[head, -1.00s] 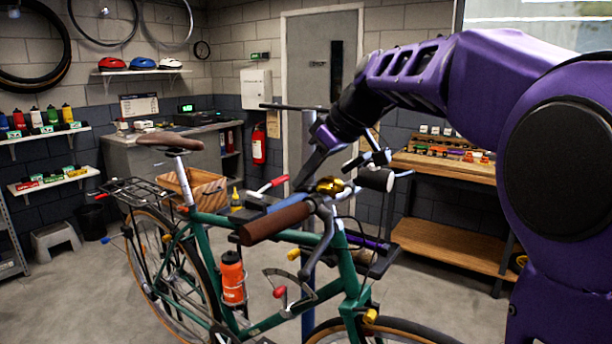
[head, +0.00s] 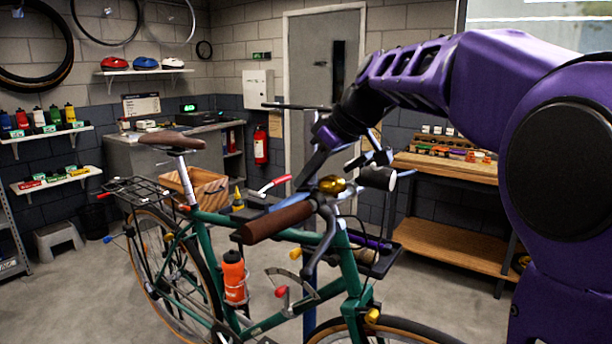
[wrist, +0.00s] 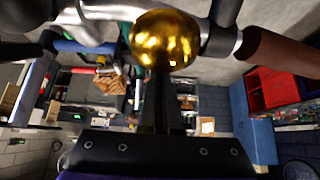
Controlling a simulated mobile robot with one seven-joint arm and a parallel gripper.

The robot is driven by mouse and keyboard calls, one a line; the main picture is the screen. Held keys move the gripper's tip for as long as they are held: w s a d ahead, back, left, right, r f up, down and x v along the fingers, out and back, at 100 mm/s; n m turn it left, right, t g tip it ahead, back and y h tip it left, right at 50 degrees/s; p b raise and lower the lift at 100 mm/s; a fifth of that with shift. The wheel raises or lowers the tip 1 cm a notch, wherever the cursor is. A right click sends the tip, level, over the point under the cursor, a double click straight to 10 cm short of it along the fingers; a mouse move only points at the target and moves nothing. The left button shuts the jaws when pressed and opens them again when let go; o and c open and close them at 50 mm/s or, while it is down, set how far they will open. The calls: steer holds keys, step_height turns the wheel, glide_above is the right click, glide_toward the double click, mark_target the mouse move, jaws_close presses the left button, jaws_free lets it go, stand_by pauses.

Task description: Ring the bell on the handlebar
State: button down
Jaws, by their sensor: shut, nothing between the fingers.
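The gold dome bell (head: 333,185) sits on the handlebar of the green bicycle (head: 350,275), beside the brown grip (head: 277,222). In the wrist view the bell (wrist: 165,40) is large at the top centre. My gripper (head: 301,184) is shut and empty, pointing down just behind and left of the bell in the head view. In the wrist view my shut fingers (wrist: 161,76) end at the bell's lower edge in the picture. I cannot tell whether they touch it.
Handlebar parts and brake levers crowd around the bell. A dark tray (head: 372,262) is beside the bicycle frame. A wooden workbench (head: 450,168) stands at the back right. An orange bottle (head: 234,276) is on the frame.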

steer(key=shift+r, duration=0.15)
stand_by(0.5)
steer(key=shift+r+p, duration=0.65)
steer(key=shift+r, duration=0.1)
